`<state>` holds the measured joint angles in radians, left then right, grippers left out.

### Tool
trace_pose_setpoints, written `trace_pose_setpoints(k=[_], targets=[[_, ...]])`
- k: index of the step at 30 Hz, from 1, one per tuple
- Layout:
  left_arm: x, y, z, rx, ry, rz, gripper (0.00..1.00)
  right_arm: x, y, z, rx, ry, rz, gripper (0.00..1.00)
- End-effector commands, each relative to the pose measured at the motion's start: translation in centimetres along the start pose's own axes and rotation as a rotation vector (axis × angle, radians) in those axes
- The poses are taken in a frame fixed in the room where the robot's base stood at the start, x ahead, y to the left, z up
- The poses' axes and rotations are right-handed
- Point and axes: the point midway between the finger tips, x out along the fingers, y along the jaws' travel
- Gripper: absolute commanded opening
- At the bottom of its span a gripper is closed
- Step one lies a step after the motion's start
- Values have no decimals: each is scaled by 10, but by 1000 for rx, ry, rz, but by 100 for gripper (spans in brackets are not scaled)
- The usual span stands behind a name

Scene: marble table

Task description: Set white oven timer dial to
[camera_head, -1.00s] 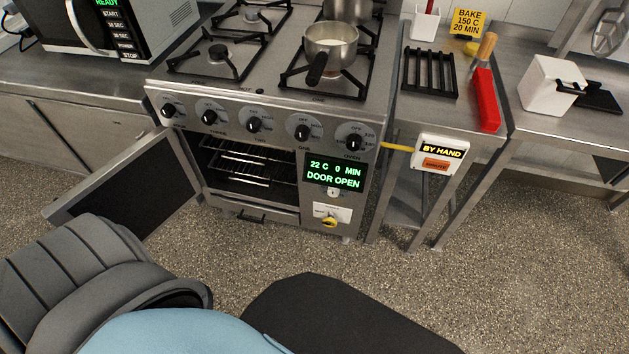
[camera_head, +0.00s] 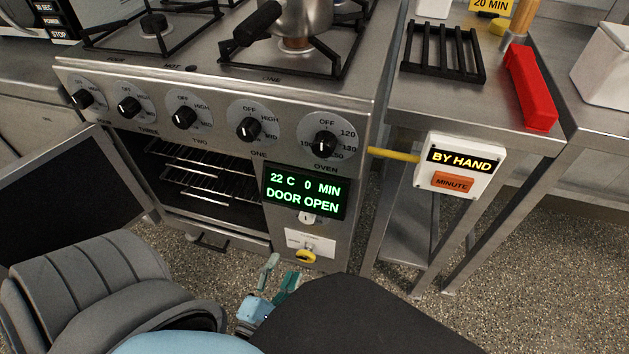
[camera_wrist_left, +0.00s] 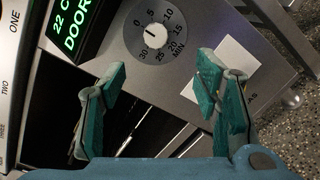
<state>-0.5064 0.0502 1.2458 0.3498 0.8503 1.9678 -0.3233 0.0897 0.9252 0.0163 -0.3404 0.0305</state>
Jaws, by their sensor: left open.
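The white oven timer dial (camera_head: 308,217) is a small knob under the green display on the oven front. In the left wrist view, the dial (camera_wrist_left: 154,36) sits on a grey disc marked 0 to 30 MIN, beyond the fingertips. The display (camera_head: 304,191) reads 22 C, 0 MIN, DOOR OPEN. My left gripper (camera_head: 280,272) is open and empty, below and in front of the dial. Its two teal fingers also show in the left wrist view (camera_wrist_left: 162,75), apart from the dial. My right gripper is not in view.
The oven door (camera_head: 75,195) hangs open at left. A yellow knob (camera_head: 306,257) on a white plate sits below the dial. A BY HAND box (camera_head: 459,165) with an orange MINUTE button juts out at right. A row of black knobs runs above the oven.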

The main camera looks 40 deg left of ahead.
Motion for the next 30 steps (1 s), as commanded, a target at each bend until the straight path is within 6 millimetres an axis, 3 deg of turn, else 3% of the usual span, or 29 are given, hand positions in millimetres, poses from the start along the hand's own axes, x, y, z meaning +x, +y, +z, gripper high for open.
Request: trace_pose_setpoints(k=[5,15,20,27,30], targets=[[31,5,1,-8,-1,11,56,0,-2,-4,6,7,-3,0],[122,3,-1,-4,1,6,56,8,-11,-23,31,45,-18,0],[139,3,0,-3,1,3,56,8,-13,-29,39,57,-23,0],[141,3,1,-3,1,2,56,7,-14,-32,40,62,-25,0],[141,3,1,-3,1,1,40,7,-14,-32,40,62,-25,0]])
